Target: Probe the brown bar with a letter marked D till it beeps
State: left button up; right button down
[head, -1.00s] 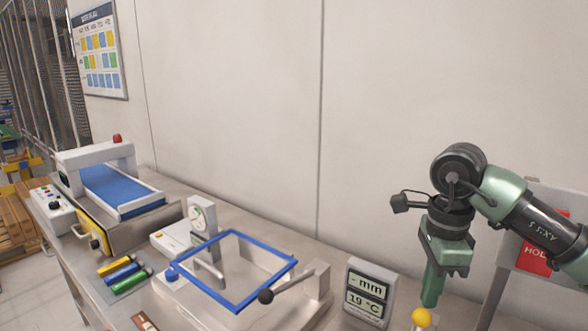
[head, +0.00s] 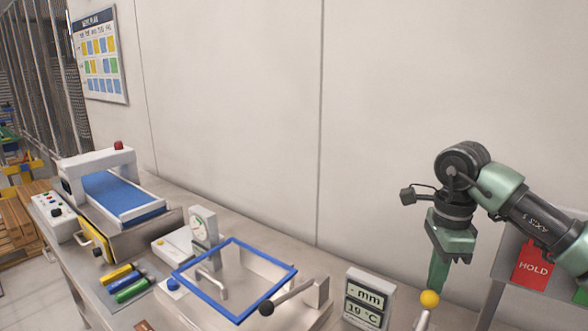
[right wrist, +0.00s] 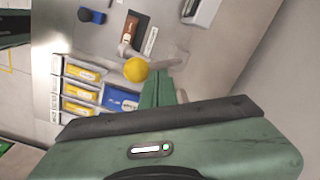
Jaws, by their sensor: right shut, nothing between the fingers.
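My right gripper (head: 436,286) points down, shut and empty, at the right of the head view. Its green fingers (right wrist: 165,88) also show in the right wrist view, beside a yellow ball (right wrist: 137,70). That ball (head: 429,298) tops a light rod in the head view, close by the fingertips; I cannot tell if they touch. A brown bar (right wrist: 131,26) with a pale mark lies on the surface in the right wrist view; its letter is not readable. A brown piece (head: 144,326) is cut off at the head view's bottom edge. My left gripper is not in view.
A display (head: 364,303) reading "- mm" and "19 °C" stands left of the gripper. A blue-framed clear guard (head: 236,315) and a dial gauge (head: 203,225) stand left of it. A red HOLD bin (head: 534,263) is at right. Yellow-fronted boxes (right wrist: 82,89) show in the wrist view.

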jog(key=shift+w+d, duration=0.1)
jog(key=shift+w, duration=0.05)
jog(key=shift+r, duration=0.15)
notch_tip(320, 180, up, 8)
jog(key=w+d+p, duration=0.1)
jog(key=p, duration=0.6)
jog(key=shift+w, duration=0.25)
jog(key=shift+d, duration=0.1)
